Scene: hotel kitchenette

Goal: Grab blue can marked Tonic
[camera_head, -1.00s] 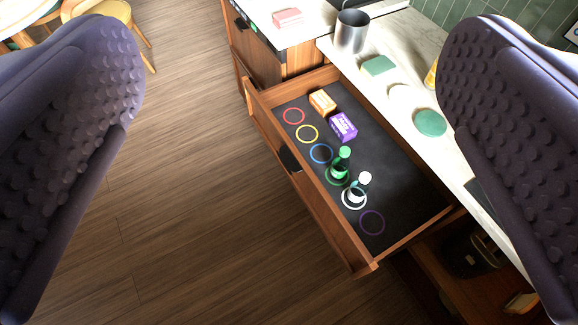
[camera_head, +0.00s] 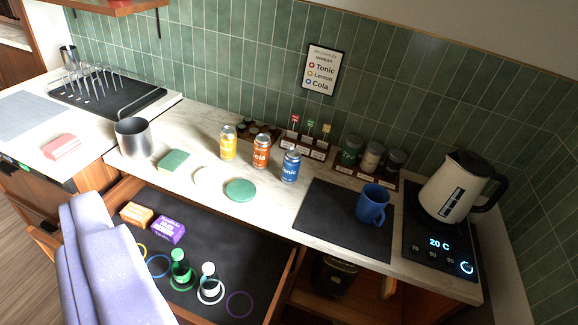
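The blue can marked Tonic (camera_head: 290,168) stands upright on the pale counter, at the right end of a row of three cans. An orange can marked Cola (camera_head: 261,152) stands to its left, and a yellow can (camera_head: 228,144) is farthest left. My gripper (camera_head: 105,265) shows at the lower left as purple-grey finger parts, seen edge-on and overlapping, above the drawer's left end. It is well apart from the Tonic can. The gap between the fingers is hidden. I see nothing held.
The open drawer (camera_head: 265,275) holds two small boxes, two bottles and coloured rings. A green disc (camera_head: 240,190) lies in front of the cans. A dark mat (camera_head: 335,222) with a blue mug (camera_head: 372,204) and a kettle (camera_head: 458,187) are to the right. A sign (camera_head: 322,72) hangs behind.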

